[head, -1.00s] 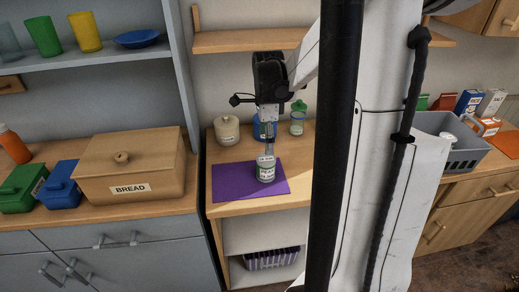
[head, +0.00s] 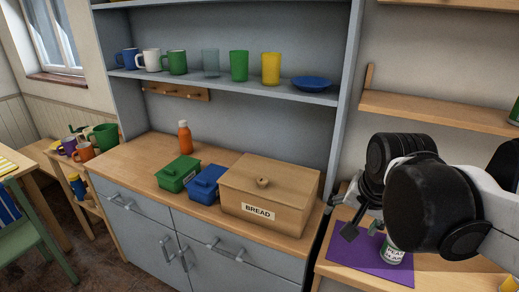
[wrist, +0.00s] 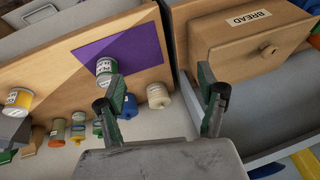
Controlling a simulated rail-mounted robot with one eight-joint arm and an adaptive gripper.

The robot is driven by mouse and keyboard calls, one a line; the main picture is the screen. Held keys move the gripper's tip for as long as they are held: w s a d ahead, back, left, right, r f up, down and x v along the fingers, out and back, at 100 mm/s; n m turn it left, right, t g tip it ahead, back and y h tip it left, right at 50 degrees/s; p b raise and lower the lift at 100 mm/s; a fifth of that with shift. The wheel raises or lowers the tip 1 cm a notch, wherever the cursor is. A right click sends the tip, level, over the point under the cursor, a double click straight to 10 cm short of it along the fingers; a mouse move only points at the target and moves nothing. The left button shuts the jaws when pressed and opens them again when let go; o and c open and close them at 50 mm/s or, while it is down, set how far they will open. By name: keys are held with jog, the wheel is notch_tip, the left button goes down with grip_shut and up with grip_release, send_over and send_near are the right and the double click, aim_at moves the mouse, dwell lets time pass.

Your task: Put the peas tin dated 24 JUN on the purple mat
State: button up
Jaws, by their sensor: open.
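A tin with a white and green label reading PEAS (head: 394,252) stands upright on the purple mat (head: 345,262). Its date is too small to read surely. In the wrist view the tin (wrist: 105,69) stands on the mat (wrist: 140,38) near the mat's edge, beyond one finger. My gripper (head: 362,230) is open and empty, above and to the left of the tin in the head view. In the wrist view its fingers (wrist: 161,82) are spread wide with nothing between them. My wrist hides part of the mat and the tin's top in the head view.
A wooden bread box (head: 268,195) stands left of the mat, beside a blue box (head: 205,184) and a green box (head: 178,174). A tall shelf panel (head: 345,110) divides the two counters. A yellow tin (wrist: 18,101) and a cream canister (wrist: 158,95) stand near the mat.

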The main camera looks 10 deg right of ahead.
jog(key=s+a+n+t, duration=0.2)
jog(key=s+a+n, duration=0.3)
jog(key=a+n, duration=0.2)
jog(key=shift+n+y, duration=0.3)
jog(key=shift+y, duration=0.1)
jog(key=shift+f, duration=0.1)
notch_tip(320, 180, down, 27)
jog(key=b, duration=2.7)
